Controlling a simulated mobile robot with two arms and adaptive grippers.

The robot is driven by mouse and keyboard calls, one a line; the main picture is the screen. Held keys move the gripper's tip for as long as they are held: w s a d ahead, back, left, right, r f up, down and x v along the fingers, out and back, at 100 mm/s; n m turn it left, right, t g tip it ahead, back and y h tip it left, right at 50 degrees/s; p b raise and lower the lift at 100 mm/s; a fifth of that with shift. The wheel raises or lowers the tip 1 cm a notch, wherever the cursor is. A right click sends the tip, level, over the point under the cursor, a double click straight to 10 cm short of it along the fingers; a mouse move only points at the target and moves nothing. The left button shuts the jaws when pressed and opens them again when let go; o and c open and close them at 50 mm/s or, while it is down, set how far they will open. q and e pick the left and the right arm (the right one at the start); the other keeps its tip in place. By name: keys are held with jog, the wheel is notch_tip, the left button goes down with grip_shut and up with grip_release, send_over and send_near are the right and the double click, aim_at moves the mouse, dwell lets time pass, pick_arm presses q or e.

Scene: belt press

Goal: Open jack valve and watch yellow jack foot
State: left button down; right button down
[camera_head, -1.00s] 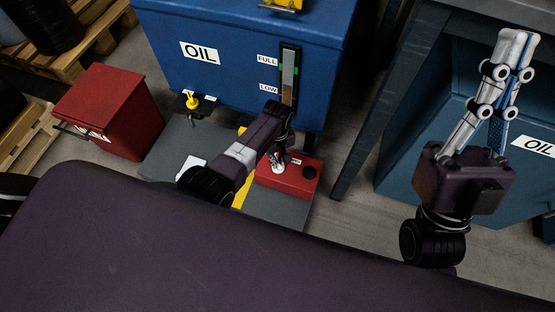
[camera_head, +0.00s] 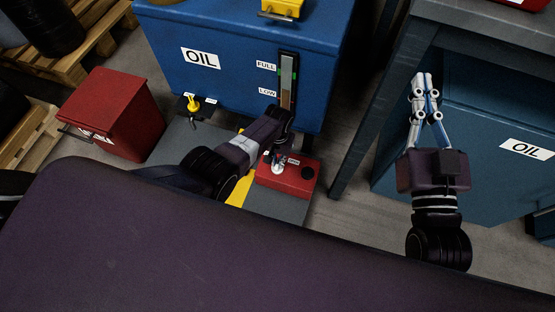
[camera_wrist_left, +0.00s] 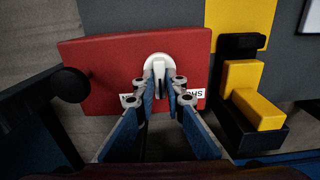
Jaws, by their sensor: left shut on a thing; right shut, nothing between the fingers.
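The red jack box (camera_head: 302,183) sits on the grey floor plate below the blue oil tank. My left gripper (camera_head: 278,162) is at its top; its fingers are partly hidden by my wrist. In the left wrist view my left gripper (camera_wrist_left: 160,92) is shut on the white valve handle (camera_wrist_left: 158,62) on the red box (camera_wrist_left: 100,55). A white label, partly covered by a finger, lies beside the handle. The yellow jack foot (camera_wrist_left: 257,108) sits in a black bracket to the right of the box. My right gripper (camera_head: 427,90) is shut and empty before the right-hand blue cabinet.
The blue oil tank (camera_head: 225,35) has a level gauge (camera_head: 288,78) marked FULL and LOW, and a yellow tap (camera_head: 193,103) at its lower left. A red bin (camera_head: 115,110) stands left. A grey table leg (camera_head: 365,130) stands between the tank and my right arm.

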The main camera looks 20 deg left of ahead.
pick_arm(q)
jog(key=m, duration=0.3)
jog(key=shift+s+d+m, duration=0.1)
jog(key=shift+m, duration=0.3)
jog(key=m, duration=0.4)
jog(key=shift+s+d+m+p, duration=0.1)
jog(key=shift+m+p, duration=0.3)
pick_arm(e)
jog(key=f, duration=0.1)
jog(key=f+g, duration=0.1)
jog(key=f, duration=0.1)
jog(key=f+g+h, duration=0.1)
jog(key=shift+w+d+f, duration=0.1)
jog(key=shift+d+f, duration=0.15)
jog(key=shift+f, duration=0.3)
jog(key=shift+g, duration=0.3)
pick_arm(q)
jog(key=c, duration=2)
grip_release()
pick_arm(e)
jog(key=shift+d+f, duration=0.1)
pick_arm(q)
jog(key=shift+r, duration=0.15)
jog(key=shift+r, duration=5.8)
